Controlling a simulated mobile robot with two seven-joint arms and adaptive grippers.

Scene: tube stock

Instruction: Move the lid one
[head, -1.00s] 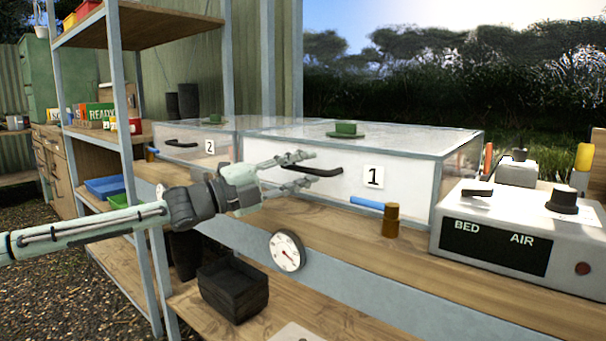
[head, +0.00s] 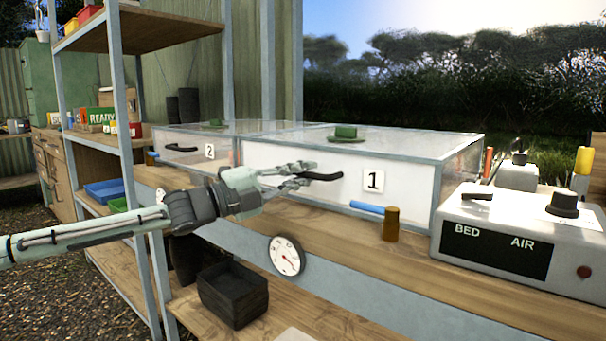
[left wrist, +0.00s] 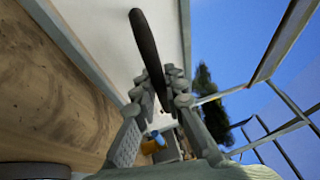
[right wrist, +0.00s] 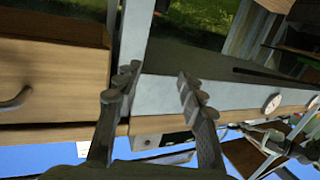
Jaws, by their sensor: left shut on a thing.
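The lid marked 1 (head: 400,142) is a clear, metal-framed cover on the right-hand white box, with a number 1 label (head: 373,181) on the front. A black bar handle (head: 325,177) is on that front; it also shows in the left wrist view (left wrist: 147,45). My left gripper (head: 308,177) is shut on the handle near its left end. The lid lies flat and looks closed. My right gripper (right wrist: 160,85) shows only in the right wrist view, with its fingers apart and nothing between them.
A box marked 2 (head: 195,155) stands to the left. The BED/AIR control box (head: 520,235) stands at the right. A brown cylinder (head: 391,224) and a blue rod (head: 366,207) are by the front. A dial (head: 286,255) is on the bench edge.

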